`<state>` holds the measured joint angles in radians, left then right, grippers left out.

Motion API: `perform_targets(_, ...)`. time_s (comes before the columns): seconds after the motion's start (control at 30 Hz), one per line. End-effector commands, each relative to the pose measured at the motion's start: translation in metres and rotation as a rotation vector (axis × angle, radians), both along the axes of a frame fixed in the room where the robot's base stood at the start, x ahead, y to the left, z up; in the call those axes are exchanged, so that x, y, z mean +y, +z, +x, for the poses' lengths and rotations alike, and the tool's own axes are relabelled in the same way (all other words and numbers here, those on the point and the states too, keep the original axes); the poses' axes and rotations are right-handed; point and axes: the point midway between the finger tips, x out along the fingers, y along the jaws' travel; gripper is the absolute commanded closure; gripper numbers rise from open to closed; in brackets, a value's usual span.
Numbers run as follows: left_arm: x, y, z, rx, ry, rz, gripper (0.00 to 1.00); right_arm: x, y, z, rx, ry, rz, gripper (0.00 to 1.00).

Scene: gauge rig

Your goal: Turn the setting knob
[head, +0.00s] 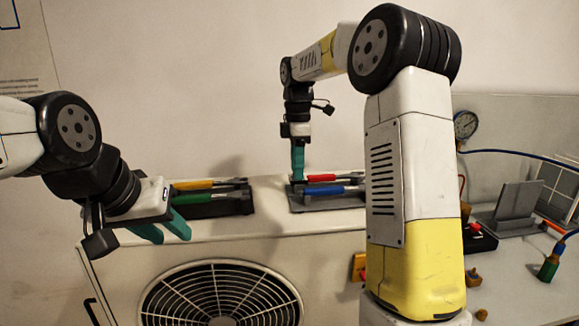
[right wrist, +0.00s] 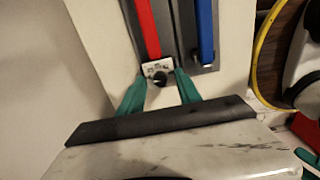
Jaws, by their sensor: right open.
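In the head view my right gripper (head: 298,178) points down at the left end of the red tool (head: 320,178) and hides the knob. My left gripper (head: 168,238) is open and empty in front of the left rack.
A blue-handled tool (head: 322,190) lies beside the red one on a dark rack. Another rack (head: 215,208) holds yellow- and green-handled tools. Below is a fan grille (head: 220,297).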

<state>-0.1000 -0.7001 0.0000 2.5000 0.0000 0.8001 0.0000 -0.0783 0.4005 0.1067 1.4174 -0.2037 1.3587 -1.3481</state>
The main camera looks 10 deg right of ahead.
Motion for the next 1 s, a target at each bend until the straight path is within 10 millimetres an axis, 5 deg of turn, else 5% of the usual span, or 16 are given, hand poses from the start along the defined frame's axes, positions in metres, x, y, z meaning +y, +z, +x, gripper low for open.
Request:
perform_targets(0.07,0.0000,0.0000,0.0000,0.000,0.000,0.000,0.64,0.0000,0.0001,0.0000,0.000,0.000,0.000,0.63)
perform_targets(0.27,0.0000,0.0000,0.0000,0.000,0.000,0.000,0.64,0.0001,0.0003,0.0000,0.000,0.000,0.000,1.00)
perform_targets(0.67,0.0000,0.0000,0.0000,0.000,0.000,0.000,0.64,0.0001,0.0005,0.0000,0.000,-0.039,0.000,1.00)
perform_targets(1.0,0.0000,0.0000,0.0000,0.000,0.000,0.000,0.64,0.0003,0.0007,0.0000,-0.001,-0.260,0.000,1.00)
